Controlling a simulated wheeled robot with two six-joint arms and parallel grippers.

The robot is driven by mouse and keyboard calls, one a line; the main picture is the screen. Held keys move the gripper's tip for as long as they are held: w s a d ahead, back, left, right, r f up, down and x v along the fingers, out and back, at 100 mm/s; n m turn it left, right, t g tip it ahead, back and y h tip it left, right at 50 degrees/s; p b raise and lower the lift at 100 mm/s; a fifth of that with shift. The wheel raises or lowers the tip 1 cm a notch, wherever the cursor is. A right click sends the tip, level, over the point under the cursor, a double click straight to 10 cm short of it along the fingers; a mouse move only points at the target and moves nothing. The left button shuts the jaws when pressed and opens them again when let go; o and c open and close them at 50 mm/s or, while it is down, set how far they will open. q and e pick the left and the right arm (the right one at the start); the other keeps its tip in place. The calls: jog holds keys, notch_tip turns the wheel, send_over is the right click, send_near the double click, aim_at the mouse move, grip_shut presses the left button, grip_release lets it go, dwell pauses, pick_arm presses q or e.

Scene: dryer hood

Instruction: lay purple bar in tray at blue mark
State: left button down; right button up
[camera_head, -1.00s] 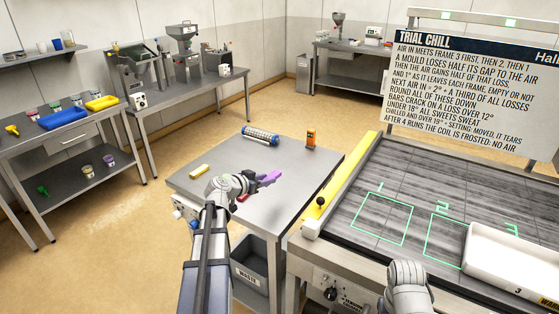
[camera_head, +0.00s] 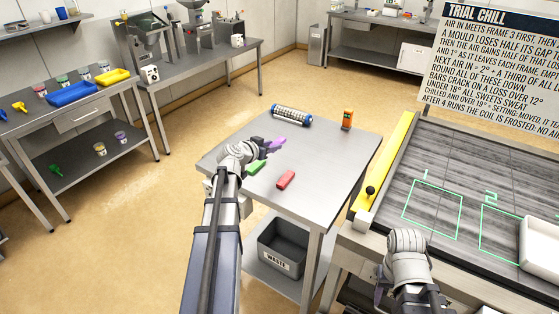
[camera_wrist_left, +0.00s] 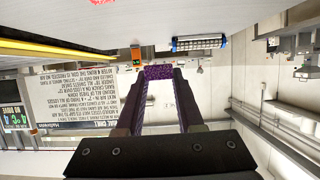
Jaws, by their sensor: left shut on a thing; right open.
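The purple bar (camera_head: 277,143) is held in my left gripper (camera_head: 268,147), above the metal table (camera_head: 325,155). In the left wrist view the purple bar (camera_wrist_left: 158,73) sits between the tips of the shut fingers. My right arm's wrist shows at the lower right beside the dark slatted bed; its fingertips are not clear. A blue tray (camera_head: 72,93) and a yellow tray (camera_head: 113,77) are on the left bench. A white tray (camera_head: 542,245) sits on the slatted bed, cut by the right edge. I cannot make out a blue mark.
A green bar (camera_head: 257,167) and a red bar (camera_head: 286,179) lie on the metal table. A blue-ended roller (camera_head: 291,116) and an orange device (camera_head: 347,120) stand near its far side. A yellow rail (camera_head: 384,160) edges the slatted bed. A waste bin (camera_head: 283,246) is below.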

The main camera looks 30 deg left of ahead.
pick_arm(q)
jog(key=b, duration=0.6)
send_over(272, 173)
jog(key=shift+f, duration=3.1)
jog(key=shift+f, duration=0.1)
notch_tip(272, 173, down, 4)
jog(key=b, duration=0.3)
jog(key=shift+r+b, duration=0.25)
jog(key=shift+b, duration=0.15)
jog(key=shift+f, duration=0.2)
jog(key=c, duration=0.5)
grip_release()
jog(key=shift+c, duration=0.2)
jog(key=shift+r, duration=0.1)
jog(key=shift+r, duration=0.1)
